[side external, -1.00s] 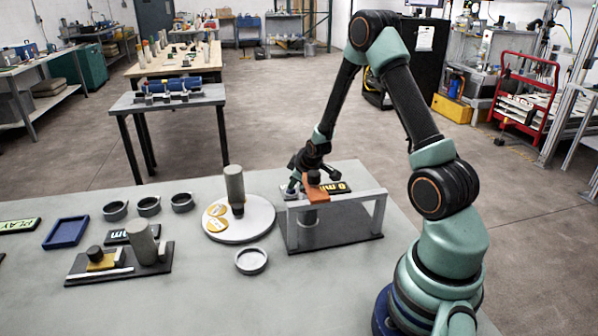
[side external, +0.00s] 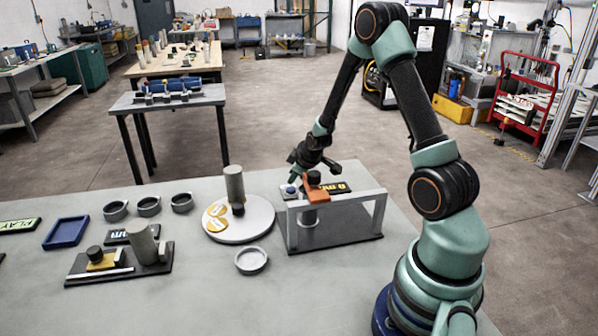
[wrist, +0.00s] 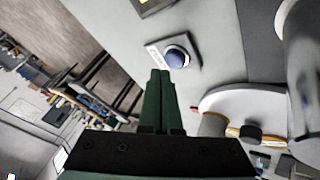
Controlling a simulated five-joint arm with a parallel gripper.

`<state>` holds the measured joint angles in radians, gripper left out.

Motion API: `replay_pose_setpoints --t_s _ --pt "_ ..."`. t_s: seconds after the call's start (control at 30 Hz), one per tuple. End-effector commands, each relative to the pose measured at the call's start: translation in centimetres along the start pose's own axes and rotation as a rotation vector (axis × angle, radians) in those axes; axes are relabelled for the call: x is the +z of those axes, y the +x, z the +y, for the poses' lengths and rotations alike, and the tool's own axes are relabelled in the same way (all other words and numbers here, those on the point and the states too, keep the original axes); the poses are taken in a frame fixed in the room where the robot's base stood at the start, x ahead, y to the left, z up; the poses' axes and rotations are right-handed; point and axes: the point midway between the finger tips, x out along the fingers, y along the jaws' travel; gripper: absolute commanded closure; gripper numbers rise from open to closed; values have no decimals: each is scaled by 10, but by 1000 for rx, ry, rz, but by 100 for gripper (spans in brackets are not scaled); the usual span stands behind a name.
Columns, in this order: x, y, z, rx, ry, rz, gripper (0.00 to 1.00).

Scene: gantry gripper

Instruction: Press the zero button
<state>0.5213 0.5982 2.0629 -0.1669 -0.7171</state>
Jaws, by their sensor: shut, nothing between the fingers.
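The button is a blue round cap (wrist: 177,57) on a small light grey block with a pale label in the wrist view. The label's text is too small to read. It also shows in the side view as a small bluish button (side external: 289,190) at the left end of the grey gantry frame. My gripper (wrist: 160,73) is shut and empty. Its dark green fingertips appear just short of the button in the wrist view. In the side view my gripper (side external: 294,176) is a little above the button, apparently apart from it.
A grey gantry frame (side external: 345,205) with an orange carriage (side external: 317,194) stands just right of the button. A dark sign with yellow letters (side external: 340,187) lies behind it. A white round plate (side external: 262,222) with a grey cylinder (side external: 235,184) is to the left.

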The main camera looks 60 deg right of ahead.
Motion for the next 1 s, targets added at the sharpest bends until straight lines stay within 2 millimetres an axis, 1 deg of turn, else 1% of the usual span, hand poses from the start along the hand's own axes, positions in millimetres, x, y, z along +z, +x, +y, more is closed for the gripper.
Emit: replay_pose_setpoints --t_s 0.53,1.0 --pt "-21 -36 19 2 0 2 100" --pt "-22 -39 19 0 0 0 100"
